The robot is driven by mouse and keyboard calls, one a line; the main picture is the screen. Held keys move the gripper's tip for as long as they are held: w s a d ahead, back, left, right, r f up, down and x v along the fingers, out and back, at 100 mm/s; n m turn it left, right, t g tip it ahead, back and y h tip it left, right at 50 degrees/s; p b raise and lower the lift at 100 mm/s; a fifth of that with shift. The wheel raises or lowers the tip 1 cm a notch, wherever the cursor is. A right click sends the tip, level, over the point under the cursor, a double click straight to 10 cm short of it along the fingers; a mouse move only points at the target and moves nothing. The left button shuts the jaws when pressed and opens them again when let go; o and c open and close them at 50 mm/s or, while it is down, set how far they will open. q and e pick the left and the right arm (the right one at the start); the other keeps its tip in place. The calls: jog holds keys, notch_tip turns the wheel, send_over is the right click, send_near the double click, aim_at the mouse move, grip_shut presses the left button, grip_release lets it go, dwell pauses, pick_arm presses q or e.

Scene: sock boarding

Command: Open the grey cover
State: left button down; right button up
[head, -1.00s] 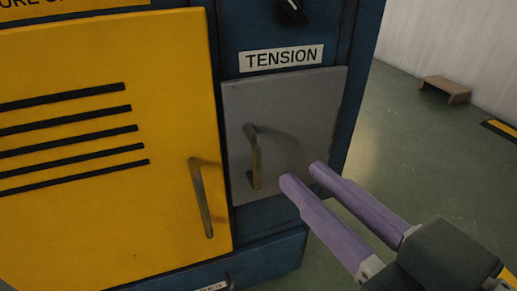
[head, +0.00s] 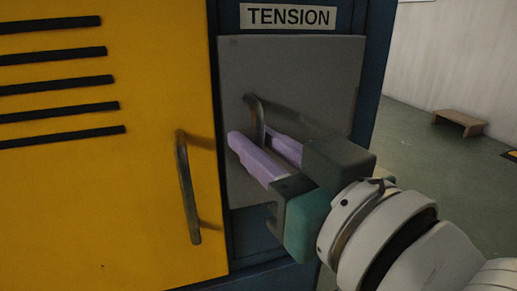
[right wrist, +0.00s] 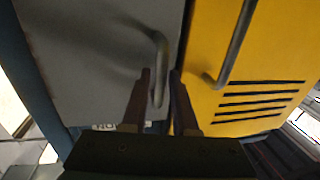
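The grey cover (head: 310,75) is a flat panel under the TENSION label (head: 288,16), and it looks closed, flush with the blue cabinet. Its bar handle (head: 256,112) stands upright near the cover's left edge. My right gripper (head: 251,135) is at the handle, its two purple fingers apart, one on each side of the lower part of the bar. The right wrist view shows the handle (right wrist: 161,55) between the fingertips (right wrist: 160,75), with a gap still visible; contact cannot be told. My left gripper is not in view.
A yellow door (head: 90,200) with black slots stands just left of the cover, and its own long handle (head: 187,190) sticks out near my fingers. A small brown step (head: 459,123) stands on the floor at the right. Open floor lies right of the cabinet.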

jog(key=shift+w+a, duration=0.1)
jog(key=shift+c, duration=0.4)
grip_shut()
dwell(1.0)
